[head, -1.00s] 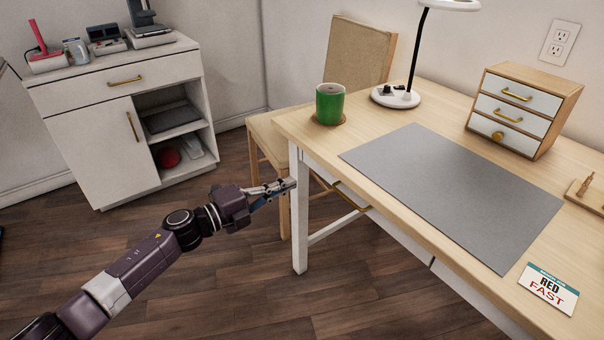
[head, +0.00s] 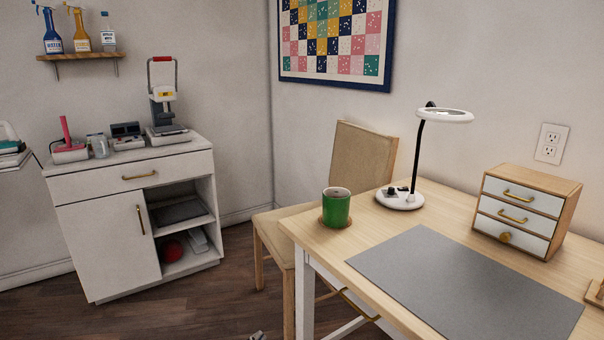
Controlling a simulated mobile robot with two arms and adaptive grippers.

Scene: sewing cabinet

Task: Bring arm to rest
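Only a small grey tip of what looks like my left gripper (head: 257,336) shows at the bottom edge of the head view. It is low over the dark floor, left of the table's (head: 303,300) front leg and apart from it. The rest of that gripper and its arm are below the picture, so its opening is hidden. My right gripper is not in view.
The table carries a green mug (head: 336,207), a lamp (head: 401,198), a grey mat (head: 465,290) and a small drawer box (head: 523,212). A chair (head: 358,160) stands behind it. A white cabinet (head: 105,240) stands at left. Floor between is clear.

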